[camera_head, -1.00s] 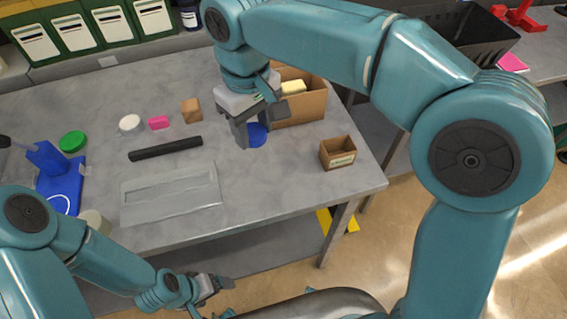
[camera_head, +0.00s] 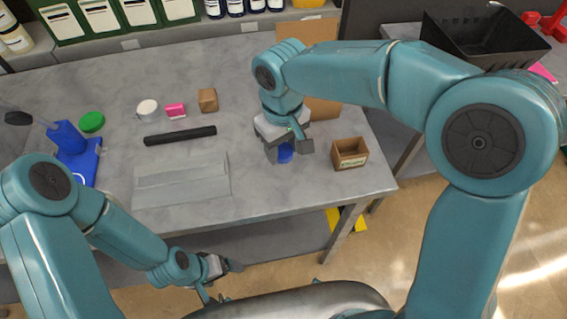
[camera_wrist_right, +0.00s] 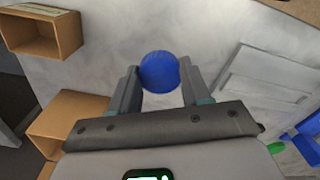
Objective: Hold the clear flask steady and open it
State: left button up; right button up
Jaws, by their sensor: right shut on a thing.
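A round blue lid (camera_head: 285,154) shows under my right gripper (camera_head: 283,150) over the table's right part. In the right wrist view the lid (camera_wrist_right: 160,72) sits between the two fingers, and the right gripper (camera_wrist_right: 160,85) is shut on it. I cannot make out a clear flask body; the lid and fingers hide what is below. My left gripper (camera_head: 222,266) is low, before the table's front edge and far from the lid. Whether its fingers are open is too small to tell.
An open brown box (camera_head: 350,154) stands right of the right gripper, with a larger cardboard box (camera_head: 325,108) behind. A black bar (camera_head: 180,136) and a grey flat tray (camera_head: 182,182) lie left. A blue stand (camera_head: 72,150) is at far left.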

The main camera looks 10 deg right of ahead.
aim_at(283, 173)
jog(key=shift+f, duration=3.55)
jog(key=shift+f, duration=0.1)
jog(key=shift+f, duration=0.15)
jog(key=o, duration=1.2)
jog(key=shift+w, duration=0.1)
notch_tip(283, 173, up, 13)
jog(key=shift+f, duration=0.2)
